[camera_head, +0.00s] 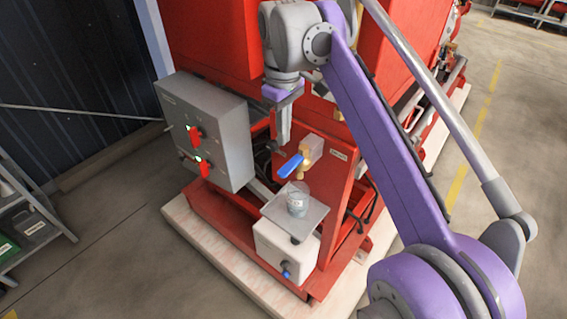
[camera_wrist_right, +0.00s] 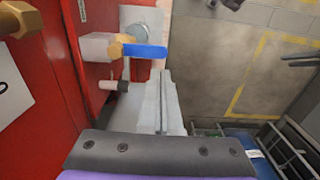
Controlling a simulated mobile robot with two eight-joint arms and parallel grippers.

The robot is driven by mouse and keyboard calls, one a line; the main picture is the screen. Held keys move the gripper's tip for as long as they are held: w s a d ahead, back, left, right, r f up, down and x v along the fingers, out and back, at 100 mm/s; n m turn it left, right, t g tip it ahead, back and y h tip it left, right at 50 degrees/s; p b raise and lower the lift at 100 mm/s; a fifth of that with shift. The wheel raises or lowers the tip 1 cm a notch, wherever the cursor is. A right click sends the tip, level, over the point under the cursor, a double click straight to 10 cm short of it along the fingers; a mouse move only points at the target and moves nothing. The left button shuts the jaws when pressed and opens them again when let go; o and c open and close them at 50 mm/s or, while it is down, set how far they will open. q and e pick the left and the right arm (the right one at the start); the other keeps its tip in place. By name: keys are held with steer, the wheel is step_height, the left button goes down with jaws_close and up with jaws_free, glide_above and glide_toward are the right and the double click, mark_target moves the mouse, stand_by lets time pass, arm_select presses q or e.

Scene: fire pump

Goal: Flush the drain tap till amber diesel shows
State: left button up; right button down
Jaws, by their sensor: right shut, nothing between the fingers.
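The brass drain tap (camera_head: 304,164) sticks out from a red panel, with a blue lever (camera_head: 290,166). The wrist view shows the tap's brass body (camera_wrist_right: 121,47) and its blue lever (camera_wrist_right: 146,52) pointing sideways. Below the tap, a clear jar (camera_head: 297,203) stands on a grey plate (camera_head: 315,214). It looks greyish, with no amber visible; no stream can be made out. My right gripper (camera_head: 281,143) points down just above the lever, shut and empty. Its fingers (camera_wrist_right: 163,76) show near the lever in the wrist view, and I cannot tell whether they touch it. My left gripper is out of view.
A grey control box (camera_head: 225,130) with red handles is left of the tap. A white container (camera_head: 270,243) with a small blue tap sits under the plate. Red frame and housing surround the tap closely. A shelf (camera_head: 35,215) stands at far left; the left floor is open.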

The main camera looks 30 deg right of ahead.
mark_target(282, 173)
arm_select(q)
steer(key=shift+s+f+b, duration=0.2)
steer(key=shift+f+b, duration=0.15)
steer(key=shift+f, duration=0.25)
arm_select(e)
step_height(282, 173, down, 9)
steer(key=shift+r, duration=0.1)
steer(key=shift+s+a+f+t+h+b, duration=0.15)
steer(key=shift+a+f+t+h+b, duration=0.2)
steer(key=shift+f+h, duration=0.55)
steer(key=shift+s+a+f+t+h+b, duration=0.1)
steer(key=shift+f+t+h+b, duration=0.1)
steer(key=shift+f+t+h, duration=0.3)
steer(key=shift+f+t+h+b, duration=0.1)
steer(key=shift+f+h+b, duration=0.1)
steer(key=shift+h, duration=0.5)
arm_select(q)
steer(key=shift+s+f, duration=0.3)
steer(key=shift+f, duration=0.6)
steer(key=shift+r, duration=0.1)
arm_select(e)
steer(key=shift+r, duration=0.15)
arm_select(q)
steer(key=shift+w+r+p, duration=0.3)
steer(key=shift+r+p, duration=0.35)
arm_select(e)
steer(key=shift+r, duration=0.7)
